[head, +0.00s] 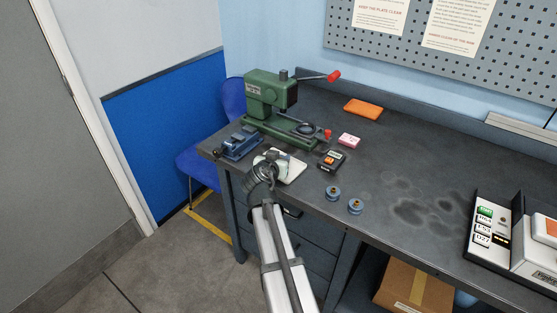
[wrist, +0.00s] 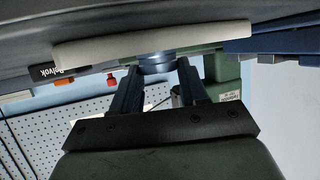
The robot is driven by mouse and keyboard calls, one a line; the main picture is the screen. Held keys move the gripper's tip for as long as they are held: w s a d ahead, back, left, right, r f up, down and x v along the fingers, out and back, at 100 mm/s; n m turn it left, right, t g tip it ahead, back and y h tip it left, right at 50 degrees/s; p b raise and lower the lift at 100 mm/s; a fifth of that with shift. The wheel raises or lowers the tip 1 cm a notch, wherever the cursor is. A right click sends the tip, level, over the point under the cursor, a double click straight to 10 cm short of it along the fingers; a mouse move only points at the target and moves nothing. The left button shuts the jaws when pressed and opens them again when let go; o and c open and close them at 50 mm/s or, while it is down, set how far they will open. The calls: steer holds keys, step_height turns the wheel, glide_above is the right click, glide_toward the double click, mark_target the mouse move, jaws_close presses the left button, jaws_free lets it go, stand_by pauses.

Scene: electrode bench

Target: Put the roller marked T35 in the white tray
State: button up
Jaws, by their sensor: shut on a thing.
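The white tray (head: 294,172) lies near the bench's front edge, partly hidden behind my gripper in the head view; its pale rim (wrist: 105,48) crosses the upside-down wrist view. My gripper (wrist: 157,72) is shut on a blue roller (wrist: 157,63), close over the tray. The tray's rim meets the roller in the picture, so I cannot tell whether they touch. No marking is readable on the held roller. Two more blue rollers, one left (head: 333,193) and one right (head: 355,206), stand apart on the bench; their marks are too small to read.
A green press (head: 268,95) with red-tipped handles stands behind the tray. A blue vise (head: 240,144) is left of it. A black box with an orange part (head: 332,159), a pink block (head: 349,140) and an orange block (head: 363,109) lie rightward. A labelled device (head: 490,232) stands far right.

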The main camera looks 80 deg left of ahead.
steer(key=shift+f, duration=0.3)
steer(key=o, duration=1.2)
steer(key=shift+r, duration=0.15)
steer(key=v, duration=1.2)
